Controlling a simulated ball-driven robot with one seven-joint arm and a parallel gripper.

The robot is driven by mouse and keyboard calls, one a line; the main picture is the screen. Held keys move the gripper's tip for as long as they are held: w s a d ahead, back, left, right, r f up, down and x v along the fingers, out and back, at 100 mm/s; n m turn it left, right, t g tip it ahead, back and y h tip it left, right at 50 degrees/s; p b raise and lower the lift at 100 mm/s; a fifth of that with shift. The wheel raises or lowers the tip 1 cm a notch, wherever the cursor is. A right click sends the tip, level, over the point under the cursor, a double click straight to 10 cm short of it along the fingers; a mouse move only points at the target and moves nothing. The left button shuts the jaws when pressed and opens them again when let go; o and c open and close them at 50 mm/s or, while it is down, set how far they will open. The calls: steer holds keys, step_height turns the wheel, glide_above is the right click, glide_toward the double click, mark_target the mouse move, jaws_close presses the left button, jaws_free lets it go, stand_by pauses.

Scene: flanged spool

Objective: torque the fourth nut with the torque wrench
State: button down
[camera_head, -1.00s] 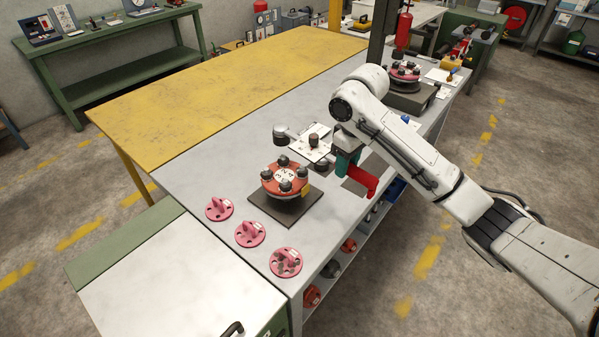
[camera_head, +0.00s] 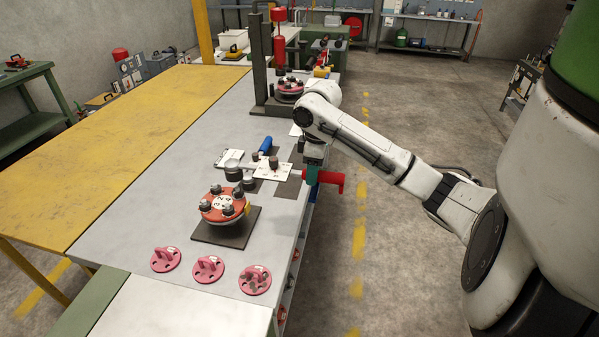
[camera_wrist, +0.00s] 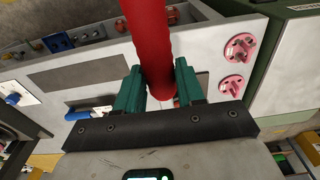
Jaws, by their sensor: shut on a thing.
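The flanged spool (camera_head: 222,206) has an orange-red top with dark nuts and numbered white marks. It stands on a dark square plate (camera_head: 222,238) on the grey bench. My gripper (camera_head: 312,176), with teal fingers, is to the right of the spool, near the bench's right edge. It is shut on a red tool (camera_head: 332,180), seen as a thick red cylinder (camera_wrist: 150,40) between the fingers in the wrist view. The red tool is apart from the spool. A blue-handled tool (camera_head: 265,146), perhaps the torque wrench, lies behind the spool; its identity is unclear.
Several pink flanged pieces (camera_head: 208,269) lie in front of the spool. White cards (camera_head: 272,170) and dark round parts (camera_head: 234,170) lie behind it. A second pink flange (camera_head: 290,87) stands under a dark post farther back. A yellow table (camera_head: 120,135) adjoins on the left.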

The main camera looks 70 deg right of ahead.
steer(key=shift+f+b, duration=1.2)
steer(key=shift+f, duration=0.25)
steer(key=shift+r+p, duration=0.35)
steer(key=shift+p, duration=0.05)
steer(key=shift+f, duration=0.1)
steer(key=shift+f+b, duration=1.3)
steer(key=shift+f, duration=1)
